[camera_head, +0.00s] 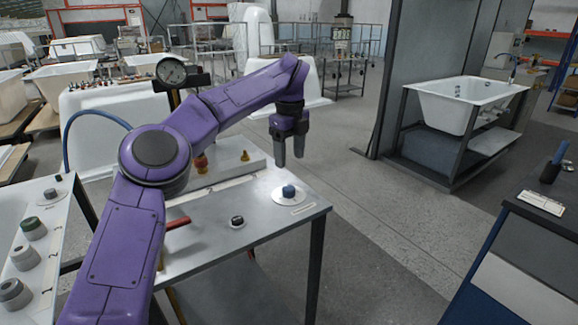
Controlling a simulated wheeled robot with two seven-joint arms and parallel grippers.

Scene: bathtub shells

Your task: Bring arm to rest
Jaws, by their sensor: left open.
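My left arm is purple and reaches in from the lower left, bent at the elbow over a grey metal table (262,226). My left gripper (289,160) hangs pointing down above the table's back right part, its two dark fingers apart with nothing visible between them. A blue knob on a white disc (290,193) sits on the table below the gripper, apart from it. My right gripper is out of view.
A small dark knob (237,221) and a red handle (178,223) are near the arm. A round gauge (171,71) stands behind it. A panel with numbered knobs (34,229) is at left. A white bathtub (447,107) on a stand is at right. Floor right of the table is clear.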

